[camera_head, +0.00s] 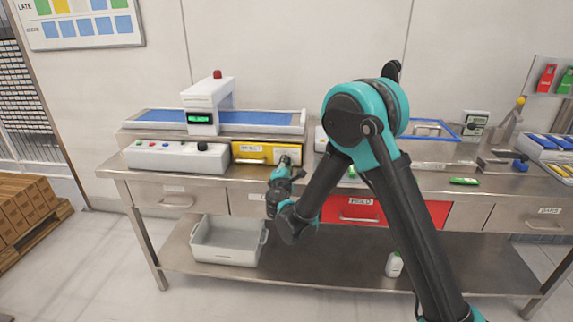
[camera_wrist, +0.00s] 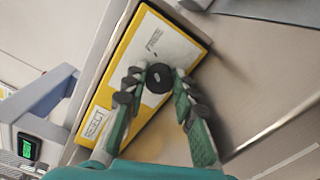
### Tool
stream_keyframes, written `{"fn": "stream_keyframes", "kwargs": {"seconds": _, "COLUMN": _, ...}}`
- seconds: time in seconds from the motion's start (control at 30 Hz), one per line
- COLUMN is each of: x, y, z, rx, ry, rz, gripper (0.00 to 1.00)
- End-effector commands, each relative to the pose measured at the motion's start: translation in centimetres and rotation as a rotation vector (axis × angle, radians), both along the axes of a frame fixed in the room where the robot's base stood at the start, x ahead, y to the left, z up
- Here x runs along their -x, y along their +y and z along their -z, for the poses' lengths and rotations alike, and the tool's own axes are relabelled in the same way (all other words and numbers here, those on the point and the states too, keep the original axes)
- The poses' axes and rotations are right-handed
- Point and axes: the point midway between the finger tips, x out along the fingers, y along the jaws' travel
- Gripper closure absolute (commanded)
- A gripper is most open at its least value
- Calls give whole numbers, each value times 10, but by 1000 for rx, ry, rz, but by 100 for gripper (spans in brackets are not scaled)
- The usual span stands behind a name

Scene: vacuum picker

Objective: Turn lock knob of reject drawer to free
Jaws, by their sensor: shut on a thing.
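The reject drawer (camera_head: 250,148) has a yellow front with a white label plate and sits under the conveyor. In the wrist view its yellow front (camera_wrist: 121,60) carries the words REJECT and FREE. The round black lock knob (camera_wrist: 158,77) is on the white plate, below the word FREE in that view. My gripper (camera_wrist: 158,82) has one finger on each side of the knob and is shut on it. In the head view my gripper (camera_head: 287,160) is at the right part of the drawer front and hides the knob. I cannot tell which way the knob points.
A white control box (camera_head: 175,157) with buttons stands left of the drawer. A conveyor with a blue belt (camera_head: 158,116) and a white scanner arch (camera_head: 208,95) is behind. A grey bin (camera_head: 228,245) sits on the lower shelf.

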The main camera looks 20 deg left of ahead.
Motion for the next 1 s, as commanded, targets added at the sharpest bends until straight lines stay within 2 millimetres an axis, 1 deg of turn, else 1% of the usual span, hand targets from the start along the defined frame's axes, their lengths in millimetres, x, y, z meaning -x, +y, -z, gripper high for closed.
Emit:
{"fn": "stream_keyframes", "kwargs": {"seconds": 0.13, "x": 0, "y": -1, "z": 0, "rx": 0, "ry": 1, "rz": 1, "gripper": 100}}
{"fn": "stream_keyframes", "kwargs": {"seconds": 0.17, "x": 0, "y": 0, "z": 0, "rx": 0, "ry": 1, "rz": 1, "gripper": 70}}
{"fn": "stream_keyframes", "kwargs": {"seconds": 0.3, "x": 0, "y": 0, "z": 0, "rx": 0, "ry": 1, "rz": 1, "gripper": 53}}
{"fn": "stream_keyframes", "kwargs": {"seconds": 0.77, "x": 0, "y": -1, "z": 1, "rx": 24, "ry": -4, "rz": 1, "gripper": 53}}
{"fn": "stream_keyframes", "kwargs": {"seconds": 0.87, "x": 0, "y": -1, "z": 1, "rx": 80, "ry": -18, "rz": 2, "gripper": 53}}
{"fn": "stream_keyframes", "kwargs": {"seconds": 1.0, "x": 0, "y": -1, "z": 0, "rx": 211, "ry": -49, "rz": 2, "gripper": 53}}
